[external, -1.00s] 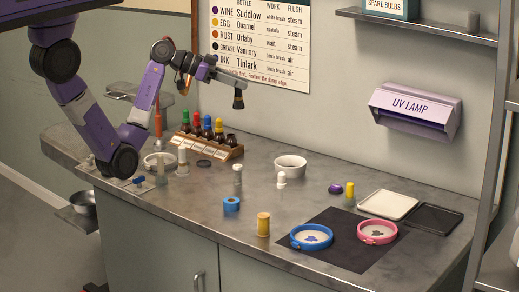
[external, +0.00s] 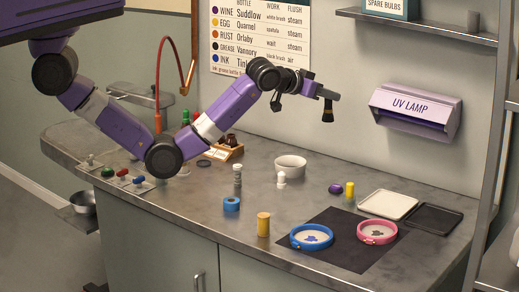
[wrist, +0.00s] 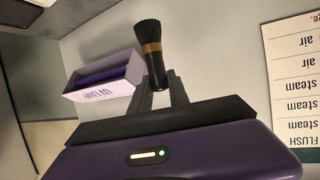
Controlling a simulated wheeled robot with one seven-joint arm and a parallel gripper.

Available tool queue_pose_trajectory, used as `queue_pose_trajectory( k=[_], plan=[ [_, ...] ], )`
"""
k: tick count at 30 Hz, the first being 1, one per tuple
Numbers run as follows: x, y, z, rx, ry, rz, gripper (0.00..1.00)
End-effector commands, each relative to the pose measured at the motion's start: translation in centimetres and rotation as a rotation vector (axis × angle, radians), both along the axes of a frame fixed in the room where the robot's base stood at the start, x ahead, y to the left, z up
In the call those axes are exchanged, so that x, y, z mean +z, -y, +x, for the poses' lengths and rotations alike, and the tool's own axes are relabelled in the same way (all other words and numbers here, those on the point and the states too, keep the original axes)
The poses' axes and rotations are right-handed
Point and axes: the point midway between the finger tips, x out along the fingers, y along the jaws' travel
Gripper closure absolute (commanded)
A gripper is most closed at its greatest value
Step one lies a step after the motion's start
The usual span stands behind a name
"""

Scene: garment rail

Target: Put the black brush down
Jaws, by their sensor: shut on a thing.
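The black brush (external: 327,112) hangs bristles down in the external view, high above the counter (external: 190,203) and in front of the wall. It also shows in the wrist view (wrist: 155,66), with dark bristles and a gold band. My gripper (external: 321,92) is shut on its handle; in the wrist view the two fingers (wrist: 160,93) close on it. The brush touches nothing else.
Below stand a white bowl (external: 290,165), a white-topped jar (external: 281,179) and a yellow cylinder (external: 263,223). A blue dish (external: 296,242) and a pink dish (external: 363,235) lie on a dark mat (external: 338,262). The UV lamp (external: 416,116) is on the wall right of the brush.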

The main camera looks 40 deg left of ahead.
Motion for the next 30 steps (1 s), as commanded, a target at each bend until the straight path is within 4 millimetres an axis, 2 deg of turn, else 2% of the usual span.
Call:
queue_pose_trajectory(
  k=[2, 4, 19, 30],
  plan=[
    [-0.3, -0.1, 0.1, 0.014, -0.002, 0.001, 1.0],
    [-1.5, -0.1, 0.1, 0.018, -0.003, 0.003, 1.0],
    [-13.2, -0.1, 0.0, 0.015, -0.004, 0.003, 1.0],
    [-17.0, -0.1, 0.0, 0.016, -0.004, 0.002, 1.0]
  ],
)
